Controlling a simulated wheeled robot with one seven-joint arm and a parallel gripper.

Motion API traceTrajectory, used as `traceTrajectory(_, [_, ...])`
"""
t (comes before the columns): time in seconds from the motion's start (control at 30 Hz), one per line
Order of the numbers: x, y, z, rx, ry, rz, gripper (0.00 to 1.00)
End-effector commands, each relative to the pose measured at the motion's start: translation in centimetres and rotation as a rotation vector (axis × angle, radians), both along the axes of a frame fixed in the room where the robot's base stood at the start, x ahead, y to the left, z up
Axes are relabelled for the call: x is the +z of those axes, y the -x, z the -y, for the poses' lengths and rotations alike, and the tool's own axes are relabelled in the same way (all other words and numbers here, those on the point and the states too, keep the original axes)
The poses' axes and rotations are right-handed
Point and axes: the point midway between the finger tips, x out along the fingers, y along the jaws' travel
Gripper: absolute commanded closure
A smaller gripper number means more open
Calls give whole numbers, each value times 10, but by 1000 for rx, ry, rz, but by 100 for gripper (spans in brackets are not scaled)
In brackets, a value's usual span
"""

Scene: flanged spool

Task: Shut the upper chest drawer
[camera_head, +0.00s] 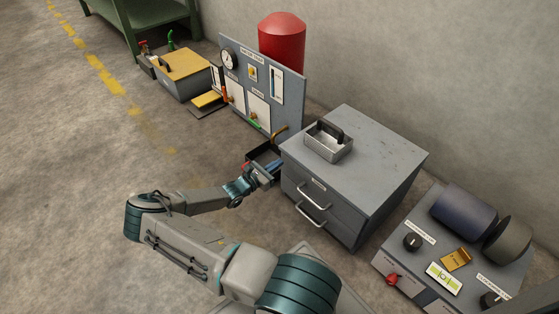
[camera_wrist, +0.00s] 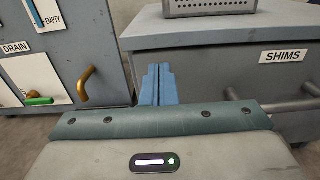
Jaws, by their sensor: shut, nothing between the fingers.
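The grey chest (camera_head: 375,165) stands right of centre in the head view, with two drawers on its front. The upper drawer (camera_head: 312,188) has a bar handle and a label; in the wrist view the label on the drawer front (camera_wrist: 285,75) reads SHIMS. Its front looks close to the chest body; I cannot tell whether a small gap remains. My gripper (camera_head: 270,168) is at the chest's front left corner. In the wrist view my gripper's blue fingers (camera_wrist: 158,84) are shut together and empty, left of the label and handle. Contact with the drawer cannot be judged.
A metal tray (camera_head: 328,147) with a dark handle sits on the chest. A grey gauge panel (camera_head: 262,85) stands left of the chest, its brass hook (camera_wrist: 85,84) close to my fingers. A dark open box (camera_head: 262,153) is beside my gripper. A control bench (camera_head: 425,262) stands at right.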

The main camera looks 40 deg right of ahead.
Motion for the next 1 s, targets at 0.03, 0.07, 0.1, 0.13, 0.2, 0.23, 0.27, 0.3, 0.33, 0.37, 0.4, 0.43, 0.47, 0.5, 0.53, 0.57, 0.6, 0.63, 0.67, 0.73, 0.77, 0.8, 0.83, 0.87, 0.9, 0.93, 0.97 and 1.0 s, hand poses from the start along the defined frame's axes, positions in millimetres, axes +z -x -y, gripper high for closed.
traceTrajectory(0.03, [3,-1,-15,5,-3,0,100])
traceTrajectory(0.07, [4,-1,-24,7,-3,1,100])
traceTrajectory(0.1, [4,-1,-34,9,-3,0,100])
traceTrajectory(0.13, [4,0,-42,8,-3,0,100])
traceTrajectory(0.2, [4,1,-58,8,-3,1,100])
traceTrajectory(0.23, [4,1,-64,7,-2,1,100])
traceTrajectory(0.27, [3,2,-70,6,-3,1,100])
traceTrajectory(0.3, [3,2,-78,5,-2,2,100])
traceTrajectory(0.33, [3,3,-83,5,-2,1,100])
traceTrajectory(0.37, [2,3,-88,4,-3,0,100])
traceTrajectory(0.4, [2,4,-93,4,-2,0,100])
traceTrajectory(0.43, [2,4,-97,3,-2,1,100])
traceTrajectory(0.47, [1,4,-100,3,-2,1,100])
traceTrajectory(0.5, [1,5,-104,2,-2,1,100])
traceTrajectory(0.53, [1,5,-106,2,-1,0,100])
traceTrajectory(0.57, [0,5,-107,1,-1,0,100])
traceTrajectory(0.6, [0,5,-109,0,-1,0,100])
traceTrajectory(0.63, [0,6,-109,0,-1,0,100])
traceTrajectory(0.67, [0,6,-110,0,-1,0,100])
traceTrajectory(0.73, [0,6,-110,0,-1,0,100])
traceTrajectory(0.77, [-1,6,-110,0,-1,0,100])
traceTrajectory(0.8, [0,6,-110,-1,-1,0,100])
traceTrajectory(0.83, [0,6,-110,-2,-2,1,100])
traceTrajectory(0.87, [2,6,-110,-4,-4,4,100])
traceTrajectory(0.9, [6,6,-111,-12,-11,11,100])
traceTrajectory(0.93, [10,6,-112,-20,-18,20,100])
traceTrajectory(0.97, [16,7,-113,-32,-28,31,100])
traceTrajectory(1.0, [25,9,-114,-53,-46,50,100])
